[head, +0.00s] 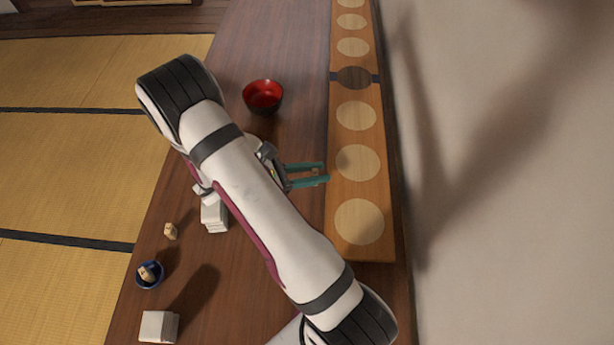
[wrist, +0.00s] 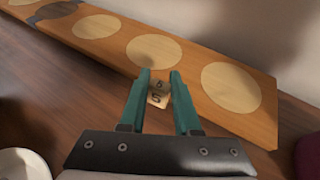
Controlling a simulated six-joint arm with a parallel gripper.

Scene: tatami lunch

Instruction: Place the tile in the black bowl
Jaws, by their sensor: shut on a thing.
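The tile (wrist: 158,94) is a small pale wooden piece with dark markings, held between my teal fingertips in the wrist view. My gripper (head: 321,173) is shut on it, near the left edge of the long wooden board in the head view. My gripper (wrist: 159,78) also shows in the wrist view, its fingers either side of the tile. The black bowl (head: 263,97), red inside, stands upright on the dark table, up and left of my gripper. Its visible inside looks empty.
The long board (head: 337,222) has a row of pale circles and one dark circle. A small blue bowl (head: 151,284) has a pale piece in it; another pale piece (head: 171,231) lies nearby. White stacks (head: 214,218) (head: 158,326) stand on the table. A wall is on the right.

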